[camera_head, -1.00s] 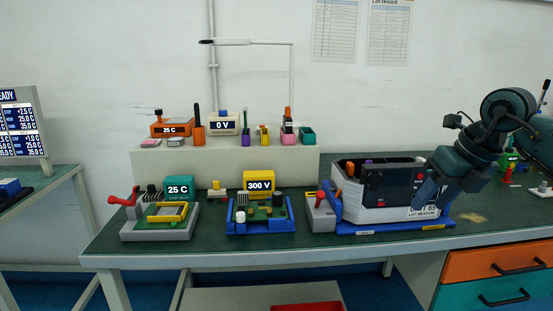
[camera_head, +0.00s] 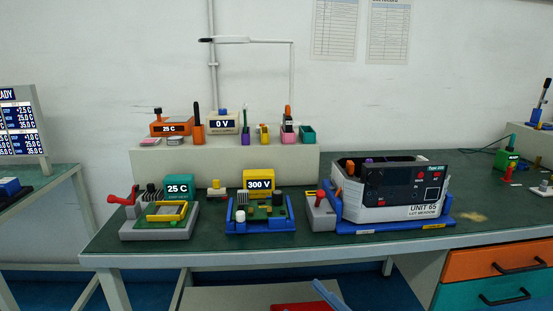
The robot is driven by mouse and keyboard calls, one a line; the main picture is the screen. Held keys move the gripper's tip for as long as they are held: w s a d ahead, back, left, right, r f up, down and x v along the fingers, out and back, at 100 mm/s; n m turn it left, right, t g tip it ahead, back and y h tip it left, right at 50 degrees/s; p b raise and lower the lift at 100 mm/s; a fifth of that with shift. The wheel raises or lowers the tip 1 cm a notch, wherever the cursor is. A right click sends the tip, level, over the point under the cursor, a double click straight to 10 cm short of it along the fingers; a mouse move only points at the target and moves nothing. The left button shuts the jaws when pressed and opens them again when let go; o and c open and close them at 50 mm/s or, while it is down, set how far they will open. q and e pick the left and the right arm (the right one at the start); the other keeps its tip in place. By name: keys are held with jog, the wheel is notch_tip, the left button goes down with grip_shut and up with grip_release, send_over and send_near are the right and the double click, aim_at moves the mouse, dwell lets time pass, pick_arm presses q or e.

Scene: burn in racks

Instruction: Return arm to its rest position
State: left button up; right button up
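The arm that was over the right of the bench is out of that place, and neither gripper shows clearly. I see nothing held. My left gripper is not in view. The grey and black unit marked UNIT 65 (camera_head: 408,212) stands upright in its blue base (camera_head: 375,230) on the bench, with nothing of mine near it.
The green bench top (camera_head: 310,241) carries a grey fixture (camera_head: 160,230) with a red lever and a blue fixture (camera_head: 260,228) with a board. A raised shelf (camera_head: 220,163) behind holds meters and small bins. Orange (camera_head: 480,263) and teal drawers are at right. The space above the bench is clear.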

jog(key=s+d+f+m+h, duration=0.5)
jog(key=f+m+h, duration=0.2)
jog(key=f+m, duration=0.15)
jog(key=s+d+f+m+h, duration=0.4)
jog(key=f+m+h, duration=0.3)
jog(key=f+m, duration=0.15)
pick_arm(q)
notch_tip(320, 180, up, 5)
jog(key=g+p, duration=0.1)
jog(key=p, duration=0.8)
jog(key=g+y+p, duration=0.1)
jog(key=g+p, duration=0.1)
jog(key=p, duration=0.8)
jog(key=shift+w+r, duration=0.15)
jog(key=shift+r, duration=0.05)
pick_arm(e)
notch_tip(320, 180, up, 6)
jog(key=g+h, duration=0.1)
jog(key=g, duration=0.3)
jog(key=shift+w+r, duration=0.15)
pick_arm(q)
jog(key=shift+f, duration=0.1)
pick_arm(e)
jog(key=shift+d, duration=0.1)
